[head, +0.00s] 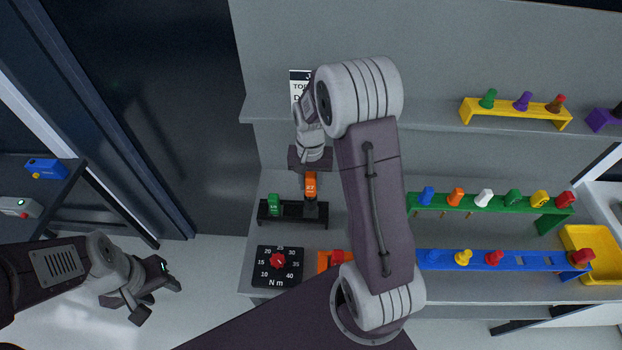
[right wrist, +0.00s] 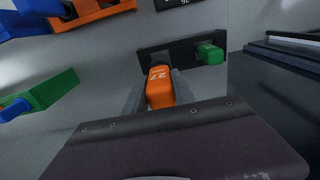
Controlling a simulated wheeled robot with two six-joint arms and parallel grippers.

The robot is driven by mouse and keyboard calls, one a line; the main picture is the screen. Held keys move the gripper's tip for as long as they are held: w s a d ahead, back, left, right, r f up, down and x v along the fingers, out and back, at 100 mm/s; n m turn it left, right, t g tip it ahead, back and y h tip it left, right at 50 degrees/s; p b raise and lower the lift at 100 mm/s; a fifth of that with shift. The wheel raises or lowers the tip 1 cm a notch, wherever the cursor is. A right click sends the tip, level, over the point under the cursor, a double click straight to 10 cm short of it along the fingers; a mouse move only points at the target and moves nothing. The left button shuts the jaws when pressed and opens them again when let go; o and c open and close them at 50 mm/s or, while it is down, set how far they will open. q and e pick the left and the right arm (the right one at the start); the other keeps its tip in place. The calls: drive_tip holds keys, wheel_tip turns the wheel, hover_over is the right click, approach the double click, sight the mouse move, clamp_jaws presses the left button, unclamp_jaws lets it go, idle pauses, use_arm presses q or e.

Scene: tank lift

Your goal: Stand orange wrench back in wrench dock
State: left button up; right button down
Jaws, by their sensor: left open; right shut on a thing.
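The orange wrench (head: 311,186), marked 27, is upright at the right part of the black wrench dock (head: 293,221). My right gripper (head: 311,172) is shut on its top from above. The wrench also shows between my fingers in the right wrist view (right wrist: 160,88), in front of the dock (right wrist: 158,56). Its lower end is hidden, so I cannot tell whether it is seated. A green wrench (head: 274,204) stands in the dock's left part; it also shows in the right wrist view (right wrist: 210,53). My left gripper (head: 160,290) is open and empty, low at the left.
A black torque dial with a red knob (head: 278,261) lies in front of the dock. A green rack (head: 470,203) and a blue rack (head: 520,261) with coloured pegs stand right, beside a yellow bin (head: 600,238). A shelf above carries a yellow rack (head: 520,114).

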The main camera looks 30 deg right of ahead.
drive_tip(key=shift+w+d+f, duration=0.1)
drive_tip(key=shift+w+f, duration=0.45)
drive_tip(key=shift+w, duration=0.1)
drive_tip(key=shift+s+d+f+b, duration=0.1)
drive_tip(key=shift+d+f+b, duration=0.15)
drive_tip(key=shift+f+b, duration=0.55)
drive_tip(key=shift+s+f+b, duration=0.25)
drive_tip(key=shift+f+b, duration=0.15)
drive_tip(key=shift+f, duration=0.15)
drive_tip(key=shift+w+a+f, duration=0.1)
drive_tip(key=shift+w+a, duration=0.05)
use_arm(q)
drive_tip(key=shift+w+d+f, duration=0.2)
drive_tip(key=shift+w+f, duration=0.1)
drive_tip(key=shift+f, duration=0.3)
drive_tip(key=shift+w+d+f, duration=0.15)
drive_tip(key=shift+w+f, duration=0.1)
drive_tip(key=shift+f, duration=0.35)
use_arm(e)
drive_tip(key=shift+w, duration=0.1)
use_arm(q)
drive_tip(key=shift+s+r, duration=0.15)
drive_tip(key=shift+s, duration=0.05)
drive_tip(key=shift+w, duration=0.1)
drive_tip(key=shift+r+p, duration=0.2)
drive_tip(key=shift+p, duration=0.15)
drive_tip(key=shift+f, duration=0.2)
use_arm(e)
drive_tip(key=shift+f, duration=0.2)
